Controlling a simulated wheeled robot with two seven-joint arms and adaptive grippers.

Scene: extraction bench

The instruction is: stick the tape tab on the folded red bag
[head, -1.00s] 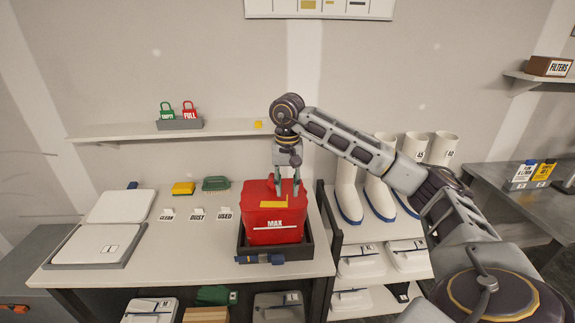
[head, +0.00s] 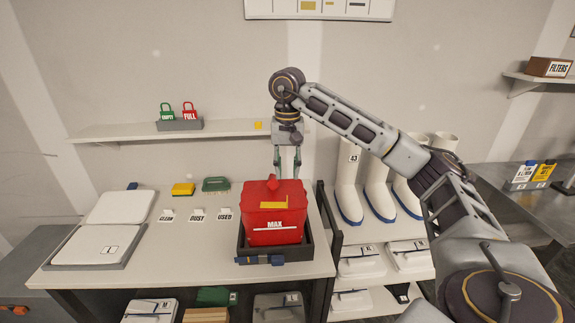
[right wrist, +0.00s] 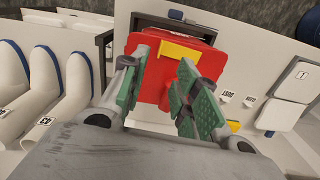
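The folded red bag (head: 275,222) stands upright in a dark tray (head: 306,250) on the bench and carries a white MAX label. A yellow tape tab (head: 274,205) lies across its upper front. In the right wrist view the red bag (right wrist: 150,80) and the yellow tab (right wrist: 181,53) show beyond the fingers. My right gripper (head: 287,176) is open and empty, above and behind the bag's top. In the right wrist view its green-padded fingers (right wrist: 155,95) stand apart with nothing between them. My left gripper is not in view.
A shelf (head: 230,129) with green and red padlock-shaped tags runs along the wall behind. CLEAN, DUST and USED labels, a yellow block (head: 183,189) and a green brush (head: 216,184) lie left of the tray. White boots (head: 377,198) stand right. The bench front-left of the tray is clear.

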